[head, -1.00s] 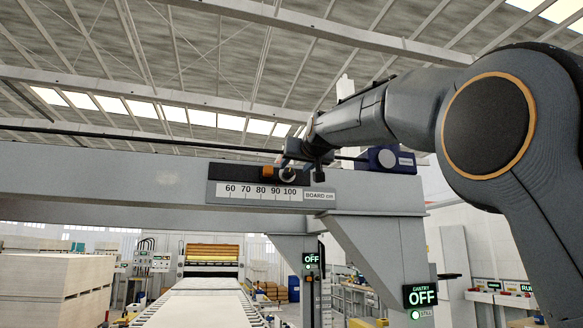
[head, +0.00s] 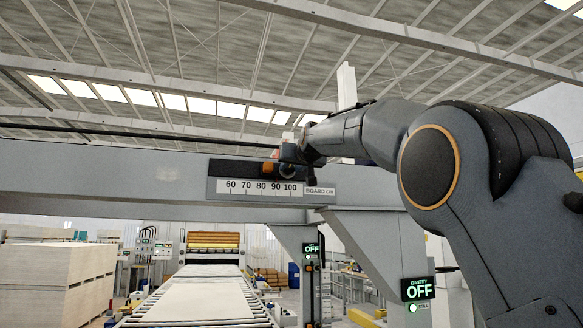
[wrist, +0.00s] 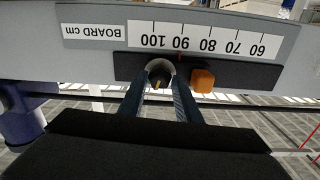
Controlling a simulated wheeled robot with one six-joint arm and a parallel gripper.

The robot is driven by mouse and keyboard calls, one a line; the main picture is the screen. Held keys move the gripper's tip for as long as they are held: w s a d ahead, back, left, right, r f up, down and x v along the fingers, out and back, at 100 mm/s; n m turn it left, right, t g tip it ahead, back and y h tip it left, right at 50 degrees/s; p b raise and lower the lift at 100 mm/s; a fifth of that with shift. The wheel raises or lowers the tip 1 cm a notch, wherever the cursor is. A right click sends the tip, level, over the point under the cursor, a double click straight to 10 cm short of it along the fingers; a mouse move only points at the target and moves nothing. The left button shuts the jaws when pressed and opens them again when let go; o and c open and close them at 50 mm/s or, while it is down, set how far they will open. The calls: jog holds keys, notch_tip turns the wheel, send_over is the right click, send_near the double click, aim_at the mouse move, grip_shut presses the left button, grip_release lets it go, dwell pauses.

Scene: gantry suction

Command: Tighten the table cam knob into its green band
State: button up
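A round knob (wrist: 159,73) with a grey rim, dark centre and small yellow mark sits on a black rail beside an orange block (wrist: 202,80). The rail runs along a "BOARD cm" scale (wrist: 175,40) marked 60 to 100. No green band shows on the knob. My gripper (wrist: 160,82) reaches up to the knob, its two fingers apart, one on each side of it. I cannot see clear contact. In the head view the knob (head: 288,171) is partly covered by my wrist, beside the orange block (head: 268,167).
The scale is on a long grey gantry beam (head: 100,175). A roller conveyor (head: 200,300) and stacked boards (head: 60,280) stand below. A blue cylinder-like part (wrist: 20,122) is at the wrist view's left.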

jog(key=shift+c, duration=1)
jog(key=m+p, duration=0.1)
jog(key=m, duration=0.4)
jog(key=shift+p, duration=0.3)
jog(key=o, duration=1.1)
jog(key=shift+c, duration=0.2)
jog(key=b+v, duration=0.4)
jog(key=v, duration=0.3)
jog(key=shift+s, duration=0.4)
jog(key=shift+d, duration=0.15)
